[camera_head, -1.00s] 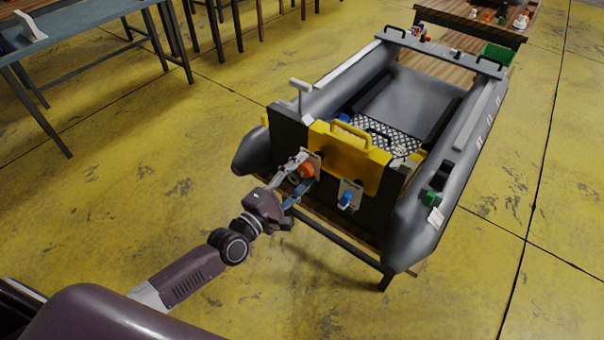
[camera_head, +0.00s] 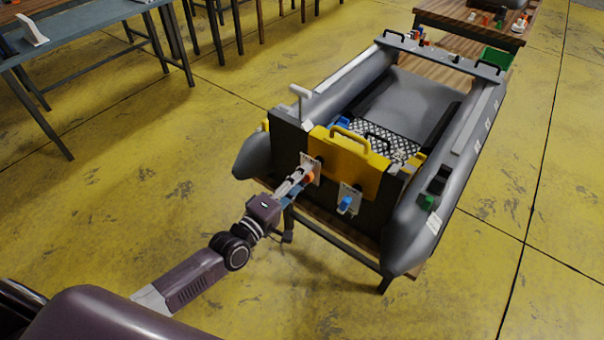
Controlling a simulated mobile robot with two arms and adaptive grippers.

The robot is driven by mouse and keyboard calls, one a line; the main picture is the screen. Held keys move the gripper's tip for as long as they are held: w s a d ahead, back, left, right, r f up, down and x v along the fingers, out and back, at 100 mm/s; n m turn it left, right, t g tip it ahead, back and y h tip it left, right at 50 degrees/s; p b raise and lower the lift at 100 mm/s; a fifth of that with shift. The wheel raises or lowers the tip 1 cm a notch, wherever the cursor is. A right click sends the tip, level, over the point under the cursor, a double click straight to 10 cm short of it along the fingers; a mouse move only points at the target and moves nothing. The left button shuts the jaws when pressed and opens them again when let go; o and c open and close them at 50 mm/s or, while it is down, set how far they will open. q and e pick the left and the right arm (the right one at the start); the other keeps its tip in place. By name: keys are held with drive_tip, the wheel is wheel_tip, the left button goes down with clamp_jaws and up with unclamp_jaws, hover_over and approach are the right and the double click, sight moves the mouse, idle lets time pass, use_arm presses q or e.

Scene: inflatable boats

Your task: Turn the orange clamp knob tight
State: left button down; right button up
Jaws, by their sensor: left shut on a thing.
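The orange clamp knob (camera_head: 309,176) is on the left plate at the boat's dark transom (camera_head: 290,139), below the yellow bracket (camera_head: 348,158). It is mostly covered by my left gripper (camera_head: 302,178), whose fingers are shut on it. The gripper's wrist is rolled so that the fingers lie nearly one behind the other in this view. A blue knob (camera_head: 345,205) on a second metal plate sits to the right, apart from the gripper. My right gripper is not in view.
The grey inflatable boat (camera_head: 412,214) rests on a wooden stand. A green bin (camera_head: 497,59) and a table (camera_head: 470,24) with small items are behind it. A blue-grey table (camera_head: 85,31) stands at the far left. Yellow floor left of the boat is clear.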

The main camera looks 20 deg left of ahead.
use_arm(q)
drive_tip(key=shift+m, duration=1.2)
drive_tip(key=m+p, duration=0.2)
drive_tip(key=m, duration=0.5)
drive_tip(key=shift+m, duration=0.4)
